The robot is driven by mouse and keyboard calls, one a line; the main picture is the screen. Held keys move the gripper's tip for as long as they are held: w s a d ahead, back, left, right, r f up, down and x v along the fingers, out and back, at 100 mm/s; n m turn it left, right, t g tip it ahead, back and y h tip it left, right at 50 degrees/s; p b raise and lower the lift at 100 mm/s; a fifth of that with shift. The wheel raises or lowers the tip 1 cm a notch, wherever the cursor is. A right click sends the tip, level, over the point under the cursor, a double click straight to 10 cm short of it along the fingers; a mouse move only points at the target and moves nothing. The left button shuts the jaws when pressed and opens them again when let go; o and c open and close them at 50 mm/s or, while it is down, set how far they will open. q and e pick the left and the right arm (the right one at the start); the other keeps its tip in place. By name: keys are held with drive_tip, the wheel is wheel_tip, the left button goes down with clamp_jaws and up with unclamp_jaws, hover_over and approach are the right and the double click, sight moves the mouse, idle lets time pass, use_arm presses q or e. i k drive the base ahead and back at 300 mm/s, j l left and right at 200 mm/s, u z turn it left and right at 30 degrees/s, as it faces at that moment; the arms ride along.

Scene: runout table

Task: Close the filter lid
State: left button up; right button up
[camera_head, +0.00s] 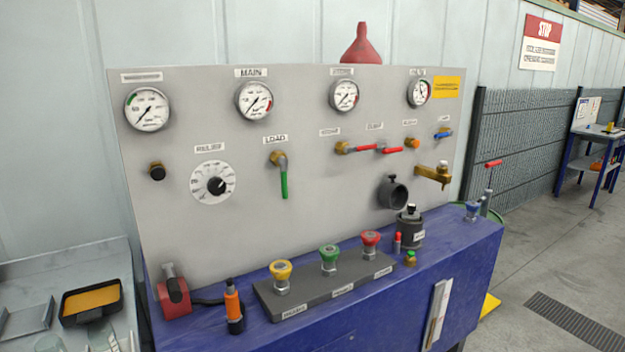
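A dark filter housing (411,232) with a pale label and a small black knob on top stands on the right part of the blue bench. Just behind and above it, to the left, a dark round cup-like piece (393,194) faces outward with its hollow side showing. It looks like a lid standing open, but I cannot tell whether it is joined to the housing or to the panel. Neither of my grippers is in view.
A grey gauge panel (240,225) with valves rises behind the bench (380,310). Red, green and yellow knobs stand on a dark block (325,286) left of the housing. A small red-topped item (397,243) and a green-topped fitting (410,258) stand close to it.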

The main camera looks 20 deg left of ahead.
sight(393, 195)
drive_tip(key=u, duration=0.25)
drive_tip(key=i+l+u, duration=0.25)
drive_tip(key=i, duration=0.2)
drive_tip(key=i+l+u, duration=0.25)
drive_tip(key=i, duration=0.2)
